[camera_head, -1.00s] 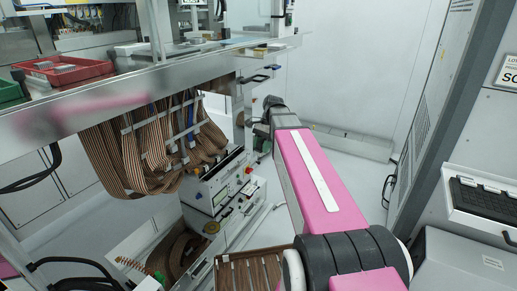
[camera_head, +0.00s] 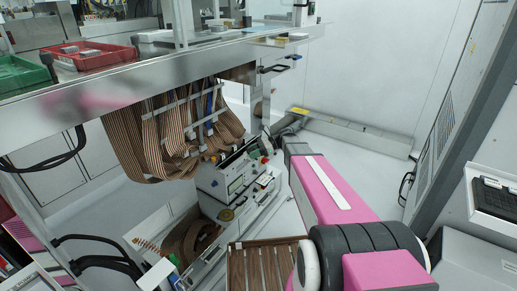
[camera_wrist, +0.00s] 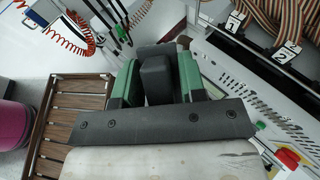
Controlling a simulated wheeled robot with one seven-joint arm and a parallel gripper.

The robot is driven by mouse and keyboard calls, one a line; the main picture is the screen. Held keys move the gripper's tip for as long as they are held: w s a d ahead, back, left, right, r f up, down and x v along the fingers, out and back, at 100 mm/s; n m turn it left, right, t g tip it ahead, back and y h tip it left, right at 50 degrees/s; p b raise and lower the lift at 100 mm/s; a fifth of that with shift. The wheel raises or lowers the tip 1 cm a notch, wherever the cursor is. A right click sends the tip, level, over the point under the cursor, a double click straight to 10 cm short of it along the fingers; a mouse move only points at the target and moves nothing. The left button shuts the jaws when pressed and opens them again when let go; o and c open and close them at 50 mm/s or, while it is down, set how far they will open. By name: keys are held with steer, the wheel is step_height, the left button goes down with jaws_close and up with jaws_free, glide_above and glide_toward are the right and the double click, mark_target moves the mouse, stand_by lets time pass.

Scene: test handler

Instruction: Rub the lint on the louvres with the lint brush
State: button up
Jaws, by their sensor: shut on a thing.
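My gripper (camera_wrist: 157,80) is in the wrist view, with green-edged fingers around a dark grey block (camera_wrist: 157,78). It is shut on this block, which may be the lint brush's handle; no bristles show. Slotted vents (camera_head: 447,115) on the tall grey cabinet at right may be the louvres. A white panel with rows of slots (camera_wrist: 250,95) also shows right of the gripper in the wrist view. I cannot make out any lint.
Striped ribbon cables (camera_head: 180,135) hang below the steel bench (camera_head: 130,87). A test unit (camera_head: 235,180) stands left of my arm, and a brown slatted tray (camera_head: 233,270) lies near the bottom. A low ledge (camera_head: 360,139) runs along the back wall. Pale floor is open right of my arm.

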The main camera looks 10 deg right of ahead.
steer(key=w+d+f+m+t+y, duration=0.2)
steer(key=w+f+m+t, duration=0.25)
steer(key=f+t, duration=0.4)
steer(key=w+d+f+m+t+y, duration=0.1)
steer(key=w+d+f+m+t, duration=0.15)
steer(key=f+m+t, duration=0.45)
steer(key=w+a+f+n, duration=0.2)
steer(key=w+a+f, duration=0.1)
steer(key=w+a, duration=0.1)
steer(key=shift+a+t, duration=0.3)
steer(key=shift+t, duration=0.15)
steer(key=shift+w+a, duration=0.75)
stand_by(0.7)
steer(key=shift+w+d, duration=1.35)
steer(key=shift+w, duration=0.1)
steer(key=w+d, duration=0.7)
steer(key=w, duration=0.1)
steer(key=shift+w, duration=0.35)
stand_by(0.3)
